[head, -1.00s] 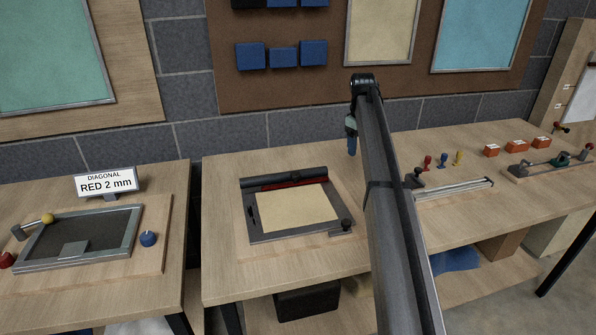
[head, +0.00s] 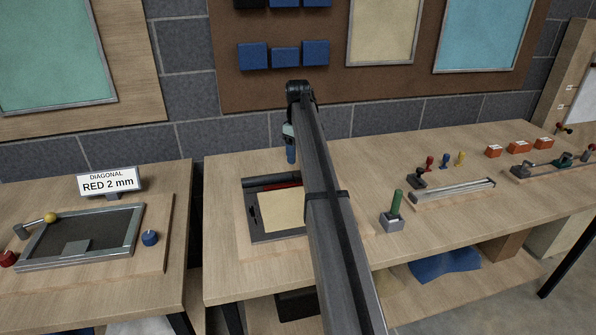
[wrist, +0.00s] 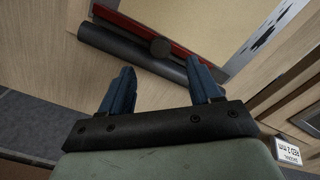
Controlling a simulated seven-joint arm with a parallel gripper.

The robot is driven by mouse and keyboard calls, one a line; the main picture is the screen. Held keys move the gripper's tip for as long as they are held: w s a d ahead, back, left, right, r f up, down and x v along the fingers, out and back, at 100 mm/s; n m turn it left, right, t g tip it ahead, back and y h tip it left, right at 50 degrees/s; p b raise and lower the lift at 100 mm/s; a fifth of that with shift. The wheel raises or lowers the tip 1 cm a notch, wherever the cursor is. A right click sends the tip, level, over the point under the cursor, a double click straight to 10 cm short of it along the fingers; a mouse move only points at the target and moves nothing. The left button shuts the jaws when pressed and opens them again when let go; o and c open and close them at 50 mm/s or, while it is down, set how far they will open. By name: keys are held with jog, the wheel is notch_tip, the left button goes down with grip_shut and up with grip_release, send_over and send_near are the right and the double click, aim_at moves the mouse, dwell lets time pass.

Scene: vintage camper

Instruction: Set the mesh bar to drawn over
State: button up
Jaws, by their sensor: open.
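A flat frame (head: 253,226) with a cream sheet (head: 278,211) lies on a wooden board on the middle bench. A red bar (head: 291,184) runs along its back edge, beside a dark roller (head: 255,181); this looks like the mesh bar, at the far end with the sheet bare. In the wrist view the red bar (wrist: 196,62) carries a dark round knob (wrist: 160,48), next to the dark roller (wrist: 118,46). My gripper (head: 291,160) hangs above the frame's back edge. Its blue fingers (wrist: 160,70) are apart and empty, with the knob beyond them. My arm hides the frame's right side.
A green-handled block (head: 394,213) stands right of the frame. A ruler-like rail (head: 455,192) and several coloured handles are farther right. A left bench holds another framed panel (head: 80,237) and a sign (head: 108,183) reading "DIAGONAL RED 2 mm". The tiled wall stands close behind.

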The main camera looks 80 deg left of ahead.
aim_at(298, 174)
notch_tip(298, 174, down, 7)
jog(key=shift+f, duration=0.2)
dwell(0.4)
grip_shut()
dwell(0.4)
